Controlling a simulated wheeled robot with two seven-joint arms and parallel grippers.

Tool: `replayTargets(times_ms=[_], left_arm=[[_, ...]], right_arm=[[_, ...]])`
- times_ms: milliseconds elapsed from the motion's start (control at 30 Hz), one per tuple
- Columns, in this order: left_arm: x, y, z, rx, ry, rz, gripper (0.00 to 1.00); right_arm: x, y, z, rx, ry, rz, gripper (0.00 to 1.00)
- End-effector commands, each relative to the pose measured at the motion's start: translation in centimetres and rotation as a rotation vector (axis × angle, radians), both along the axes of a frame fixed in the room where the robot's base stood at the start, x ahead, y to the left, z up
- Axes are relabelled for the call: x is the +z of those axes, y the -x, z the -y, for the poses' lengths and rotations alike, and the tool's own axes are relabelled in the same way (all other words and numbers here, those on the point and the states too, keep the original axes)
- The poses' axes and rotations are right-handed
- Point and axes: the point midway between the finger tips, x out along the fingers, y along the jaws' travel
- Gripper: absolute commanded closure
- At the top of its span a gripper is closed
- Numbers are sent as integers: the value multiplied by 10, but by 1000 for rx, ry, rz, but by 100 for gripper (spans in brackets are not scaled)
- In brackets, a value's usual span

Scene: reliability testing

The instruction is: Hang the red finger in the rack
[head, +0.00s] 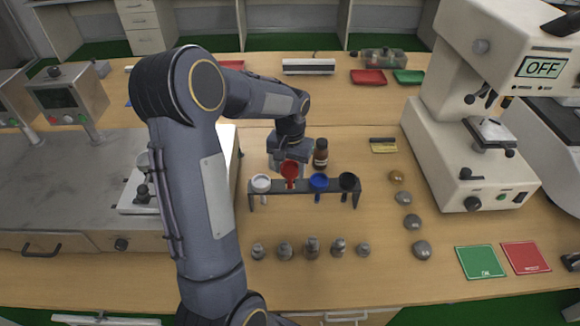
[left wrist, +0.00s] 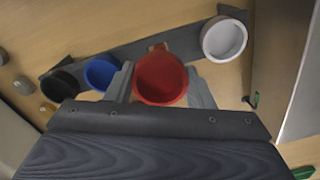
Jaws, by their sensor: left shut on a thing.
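The rack (head: 333,185) is a dark low bar on legs on the wooden table, also seen in the left wrist view (left wrist: 125,52). It carries a white cup-topped finger (head: 261,183) at its left, a blue one (head: 318,181) and a black one (head: 348,181) to the right. The red finger (head: 289,170) is between the white and blue ones, its stem against the rack. My left gripper (head: 290,157) is shut on the red finger; its cup shows between the fingers in the left wrist view (left wrist: 161,78). I cannot tell whether the stem sits in a slot. My right gripper is out of view.
Several small metal weights (head: 312,248) stand in front, and grey stones (head: 412,221) lie to the right. Green (head: 480,262) and red (head: 525,257) mats lie front right, near a large white machine (head: 455,150).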

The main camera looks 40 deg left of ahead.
Motion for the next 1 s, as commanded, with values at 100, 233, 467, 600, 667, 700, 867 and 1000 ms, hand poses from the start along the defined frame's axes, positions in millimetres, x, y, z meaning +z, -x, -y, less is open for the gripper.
replayTargets(times_ms=[100,233,467,600,667,700,867,1000], left_arm=[[-7,0,0,-1,0,0,76],[-12,0,0,-1,0,0,76],[-21,0,0,-1,0,0,76],[-27,0,0,0,0,0,76],[-29,0,0,0,0,0,76],[-30,0,0,0,0,0,76],[-31,0,0,0,0,0,76],[-32,0,0,0,0,0,76]], right_arm=[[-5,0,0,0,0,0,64],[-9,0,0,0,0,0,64],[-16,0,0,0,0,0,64],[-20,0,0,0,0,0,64],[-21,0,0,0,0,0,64],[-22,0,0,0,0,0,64],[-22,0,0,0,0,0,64],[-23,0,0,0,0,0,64]])
